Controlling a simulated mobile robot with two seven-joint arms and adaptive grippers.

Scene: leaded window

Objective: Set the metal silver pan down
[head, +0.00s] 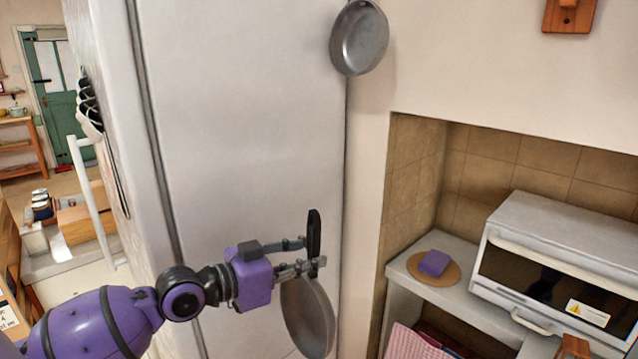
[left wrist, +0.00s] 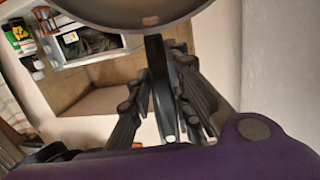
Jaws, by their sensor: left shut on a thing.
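The metal silver pan (head: 308,318) hangs below my left gripper (head: 310,255) in the head view, its dark handle (head: 314,232) pointing up. The gripper is shut on this handle. The pan is held in the air in front of the tall white surface, and I cannot tell whether it touches it. In the left wrist view the pan (left wrist: 125,22) fills the top edge, and its handle (left wrist: 159,85) runs down between the fingers of the left gripper (left wrist: 163,90). My right gripper is not in view.
A second grey pan (head: 358,38) hangs high on the wall. To the right, a tiled alcove holds a white toaster oven (head: 560,265) and a purple sponge (head: 435,262) on a round brown mat (head: 413,267). Some bare counter (head: 455,287) shows between mat and oven.

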